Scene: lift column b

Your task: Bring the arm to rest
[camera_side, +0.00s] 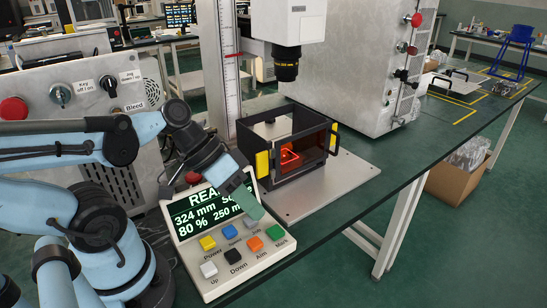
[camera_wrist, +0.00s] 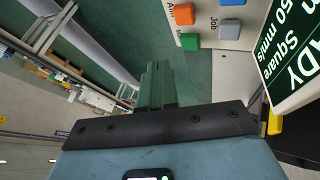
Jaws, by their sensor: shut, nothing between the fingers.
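My blue arm reaches in from the left in the side view. My gripper (camera_side: 257,211) has green fingers, shut and empty, in front of the control panel (camera_side: 207,284). The fingers hide part of the panel's screen and part of a grey-blue button. I cannot tell whether they touch the panel. In the wrist view the closed fingers (camera_wrist: 154,70) stand side by side with nothing between them, and the panel's buttons lie above and to their right.
A black-framed enclosure (camera_side: 312,170) with a red glow inside stands on a metal plate (camera_side: 350,172) right of my gripper. A column with a scale (camera_side: 222,80) and a lens head (camera_side: 286,65) rise behind. A machine with switches and a red button (camera_side: 12,108) stands at left.

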